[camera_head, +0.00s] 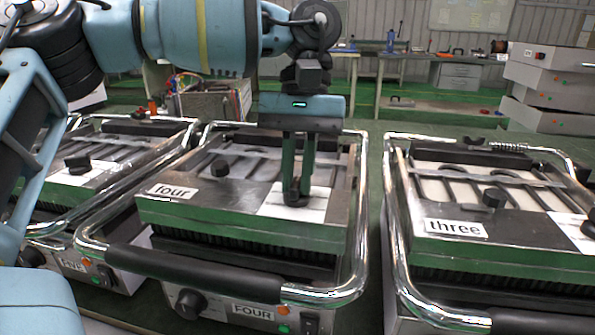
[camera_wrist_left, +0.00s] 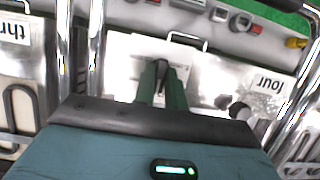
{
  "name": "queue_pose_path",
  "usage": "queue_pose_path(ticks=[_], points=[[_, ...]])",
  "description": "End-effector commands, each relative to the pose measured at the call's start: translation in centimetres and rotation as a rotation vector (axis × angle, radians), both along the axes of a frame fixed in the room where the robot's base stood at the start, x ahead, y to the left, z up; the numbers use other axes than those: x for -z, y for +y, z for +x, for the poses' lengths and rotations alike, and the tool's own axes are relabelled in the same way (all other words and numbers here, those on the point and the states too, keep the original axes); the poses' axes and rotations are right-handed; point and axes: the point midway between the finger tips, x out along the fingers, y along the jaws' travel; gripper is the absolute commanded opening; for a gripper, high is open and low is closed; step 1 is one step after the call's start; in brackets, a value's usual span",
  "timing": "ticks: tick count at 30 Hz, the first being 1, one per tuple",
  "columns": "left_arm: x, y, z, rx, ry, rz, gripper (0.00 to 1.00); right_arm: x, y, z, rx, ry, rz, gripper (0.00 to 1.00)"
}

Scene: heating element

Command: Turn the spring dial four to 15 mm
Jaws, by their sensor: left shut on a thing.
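The grill labelled four (camera_head: 172,191) stands in the middle of the head view. A black dial (camera_head: 291,195) sits on a white card (camera_head: 318,206) on its top plate. My left gripper (camera_head: 297,188) points straight down over this card, with its green fingers shut on the dial. In the left wrist view the fingers (camera_wrist_left: 161,92) close around the dark dial (camera_wrist_left: 161,68), and the white card (camera_wrist_left: 140,48) lies beneath. The scale marks on the card are too small to read. My right gripper does not show.
The grill labelled three (camera_head: 456,228) stands at the right, and another grill (camera_head: 75,178) at the left. Chrome handle bars (camera_head: 359,230) surround the top plate. White boxes (camera_head: 545,85) are stacked behind at right.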

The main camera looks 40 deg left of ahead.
Motion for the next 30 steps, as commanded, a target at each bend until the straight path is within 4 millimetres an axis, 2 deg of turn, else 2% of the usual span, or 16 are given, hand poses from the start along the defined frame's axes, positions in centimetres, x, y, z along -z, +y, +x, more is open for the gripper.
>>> queue_pose_path(ticks=[2, 3, 8, 19, 30], points=[[0.0, 0.0, 0.1, -0.001, -0.004, 0.002, 0.0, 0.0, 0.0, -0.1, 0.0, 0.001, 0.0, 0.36], [0.0, 0.0, 0.1, -0.001, -0.004, 0.002, 0.15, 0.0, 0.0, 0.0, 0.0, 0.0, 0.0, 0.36], [0.0, 0.0, 0.0, -0.001, -0.003, 0.001, 0.35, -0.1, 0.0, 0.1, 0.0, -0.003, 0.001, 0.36], [-0.6, 0.1, 0.2, -0.002, -0.002, 0.0, 0.35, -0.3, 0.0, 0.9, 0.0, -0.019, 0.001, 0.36], [-5.6, 1.2, 2.0, -0.003, -0.004, 0.001, 0.35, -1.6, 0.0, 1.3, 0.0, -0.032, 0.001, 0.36]])
